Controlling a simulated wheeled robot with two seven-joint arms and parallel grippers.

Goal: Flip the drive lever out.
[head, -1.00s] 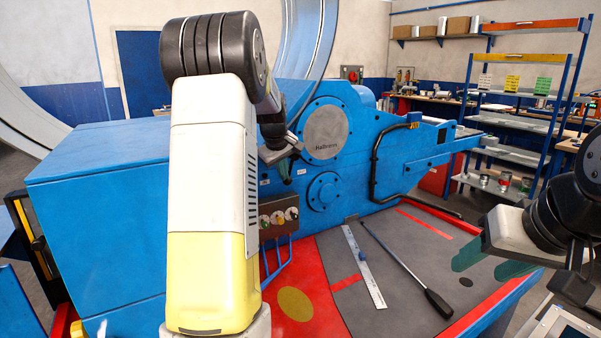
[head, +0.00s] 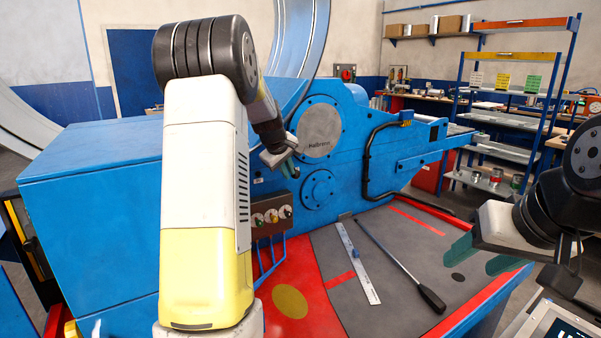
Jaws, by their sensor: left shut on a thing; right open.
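The blue machine (head: 110,190) has a round grey disc (head: 318,131) on its front face. My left gripper (head: 288,168) is at this face, just left of and below the disc, above the small switch panel (head: 271,215). Its green fingers are shut on a small part there, which I take to be the drive lever. Gripper and wrist hide most of that part, so its angle cannot be told. My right gripper (head: 482,256) is open and empty over the right side of the machine's bed, its green fingers apart.
On the grey bed (head: 405,250) lie a steel ruler (head: 357,262) and a black-handled bar (head: 400,265). A black bent handle (head: 368,165) stands out from the machine right of the disc. A blue shelf rack (head: 510,110) stands behind at right.

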